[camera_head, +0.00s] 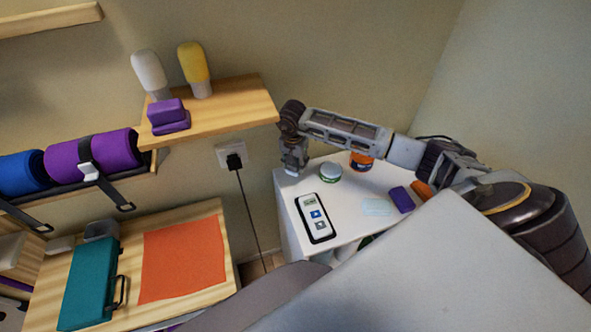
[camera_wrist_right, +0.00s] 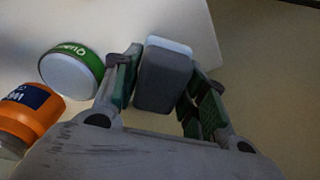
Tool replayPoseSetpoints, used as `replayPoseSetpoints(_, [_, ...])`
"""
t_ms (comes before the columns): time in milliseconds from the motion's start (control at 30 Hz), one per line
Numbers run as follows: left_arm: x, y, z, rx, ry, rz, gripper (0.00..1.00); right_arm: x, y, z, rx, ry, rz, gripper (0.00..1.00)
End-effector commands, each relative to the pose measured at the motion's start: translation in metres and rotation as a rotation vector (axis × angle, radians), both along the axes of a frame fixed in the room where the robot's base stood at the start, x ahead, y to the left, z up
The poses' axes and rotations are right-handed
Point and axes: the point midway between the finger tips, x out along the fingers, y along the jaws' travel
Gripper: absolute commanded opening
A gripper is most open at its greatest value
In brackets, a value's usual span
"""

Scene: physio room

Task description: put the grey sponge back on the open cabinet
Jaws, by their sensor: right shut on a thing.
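The grey sponge (camera_wrist_right: 163,80) is a small block with a lighter face, seen between the fingers in the right wrist view. My right gripper (camera_wrist_right: 160,90) is shut on it. In the head view my right gripper (camera_head: 292,162) points down at the back left corner of the white cabinet (camera_head: 287,205); the sponge is hard to tell from the fingers there. I cannot tell whether the sponge touches the cabinet top. My left gripper is not in view.
On the cabinet top are a green-and-white tub (camera_head: 330,172), an orange jar (camera_head: 361,161), a phone-like device (camera_head: 316,217), a pale blue cloth (camera_head: 377,207) and a purple block (camera_head: 402,199). A wooden shelf (camera_head: 235,105) is close left of the gripper.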

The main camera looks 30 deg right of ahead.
Motion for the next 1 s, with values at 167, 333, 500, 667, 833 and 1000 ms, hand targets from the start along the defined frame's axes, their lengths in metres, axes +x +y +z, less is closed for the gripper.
replayPoseSetpoints(167, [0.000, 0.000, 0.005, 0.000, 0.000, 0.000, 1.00, -0.001, 0.000, -0.016, 0.001, 0.003, 0.000, 0.23])
replayPoseSetpoints(333, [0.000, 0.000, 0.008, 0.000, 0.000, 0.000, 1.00, -0.001, 0.000, -0.032, 0.001, 0.002, 0.000, 0.23])
replayPoseSetpoints(500, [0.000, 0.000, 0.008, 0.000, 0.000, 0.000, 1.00, 0.000, 0.000, -0.035, 0.000, 0.000, 0.000, 0.23])
replayPoseSetpoints(667, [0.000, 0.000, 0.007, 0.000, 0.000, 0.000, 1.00, 0.000, 0.000, -0.035, 0.000, 0.000, 0.000, 0.23])
replayPoseSetpoints(833, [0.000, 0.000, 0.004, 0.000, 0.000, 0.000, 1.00, 0.000, 0.000, -0.038, -0.001, 0.001, 0.001, 0.23])
replayPoseSetpoints(1000, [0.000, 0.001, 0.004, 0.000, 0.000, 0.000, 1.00, -0.001, 0.000, -0.038, -0.001, 0.001, 0.001, 0.59])
